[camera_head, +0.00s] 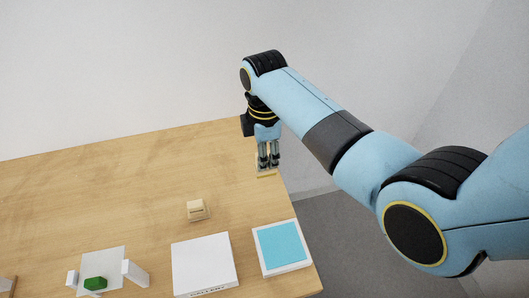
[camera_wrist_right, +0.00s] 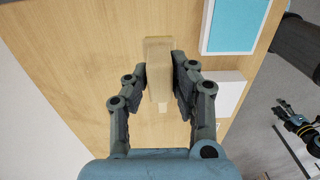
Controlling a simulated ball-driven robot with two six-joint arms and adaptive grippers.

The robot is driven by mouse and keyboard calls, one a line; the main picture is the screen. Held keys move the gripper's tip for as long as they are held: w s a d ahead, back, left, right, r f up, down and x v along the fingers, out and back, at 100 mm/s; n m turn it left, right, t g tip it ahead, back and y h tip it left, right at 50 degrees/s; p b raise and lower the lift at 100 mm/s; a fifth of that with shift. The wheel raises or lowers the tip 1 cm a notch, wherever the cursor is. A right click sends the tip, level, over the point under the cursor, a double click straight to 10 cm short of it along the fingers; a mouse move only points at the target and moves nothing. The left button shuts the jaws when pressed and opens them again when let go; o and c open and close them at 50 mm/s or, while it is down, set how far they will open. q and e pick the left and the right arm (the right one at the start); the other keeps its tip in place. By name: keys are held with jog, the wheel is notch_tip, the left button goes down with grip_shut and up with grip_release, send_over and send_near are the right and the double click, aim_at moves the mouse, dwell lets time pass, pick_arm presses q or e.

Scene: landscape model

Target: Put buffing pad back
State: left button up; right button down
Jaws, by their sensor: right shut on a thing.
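My right gripper (camera_head: 268,163) is at the far right corner of the table. It is shut on a pale beige block, which I take for the buffing pad (camera_wrist_right: 158,70). In the right wrist view the block stands between the two fingers of my right gripper (camera_wrist_right: 160,85), with a small white piece (camera_wrist_right: 162,107) at its near end. In the head view a pale edge (camera_head: 266,176) shows under the fingertips; whether it touches the table is unclear. Another cream block (camera_head: 196,206) sits on a small wooden base in the middle of the table.
A blue-topped white panel (camera_head: 280,246) and a white lettered box (camera_head: 203,265) lie along the near edge. A green block (camera_head: 95,283) sits among white pieces at the near left. The wrist view shows a white box (camera_wrist_right: 230,92) right of the gripper. The table's (camera_head: 120,185) far left is clear.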

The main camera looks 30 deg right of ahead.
notch_tip(320, 180, down, 2)
jog(key=shift+f+b, duration=0.1)
jog(key=shift+b, duration=0.5)
jog(key=shift+f, duration=0.3)
jog(key=shift+f+b, duration=0.3)
jog(key=shift+b, duration=0.05)
jog(key=shift+f+b, duration=0.85)
jog(key=shift+f, duration=0.45)
pick_arm(q)
notch_tip(320, 180, down, 8)
jog(key=w+b, duration=0.2)
jog(key=b, duration=0.2)
jog(key=shift+a, duration=0.35)
pick_arm(e)
jog(key=shift+f, duration=3.6)
pick_arm(q)
jog(key=shift+f+b, duration=0.15)
jog(key=shift+b, duration=0.2)
pick_arm(e)
jog(key=shift+f, duration=0.2)
jog(key=c, duration=1)
grip_release()
jog(key=shift+c, duration=0.2)
pick_arm(q)
jog(key=shift+a, duration=0.1)
pick_arm(e)
jog(key=shift+r, duration=0.1)
